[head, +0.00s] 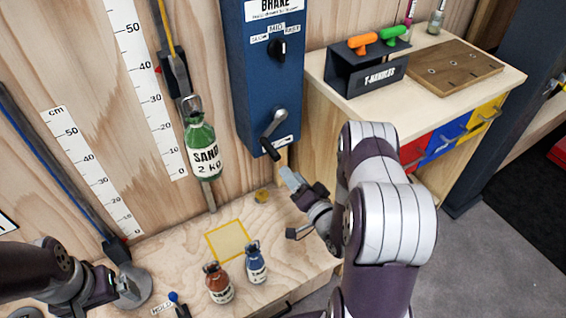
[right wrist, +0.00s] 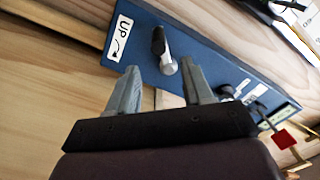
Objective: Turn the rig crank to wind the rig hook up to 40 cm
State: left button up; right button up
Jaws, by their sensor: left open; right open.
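In the right wrist view the crank (right wrist: 160,45) lies just beyond my fingertips, beside an "UP" arrow label. My right gripper (head: 290,178) is open and empty, a little below the crank and apart from it. It also shows in the wrist view (right wrist: 162,80). The rig hook (head: 190,104) holds a green "SAND 2 KG" bag (head: 202,148). A red pointer (head: 158,70) sits near 40 on the scale (head: 150,85). My left gripper (head: 128,287) is open at lower left.
A brake knob (head: 278,48) is above the crank. Red (head: 218,283) and blue (head: 256,264) sand bags stand on the wooden base near a yellow square (head: 228,240). A T-handle rack (head: 365,68) stands on the right bench. A second scale (head: 92,170) is at left.

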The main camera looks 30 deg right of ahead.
jog(key=shift+s, duration=0.35)
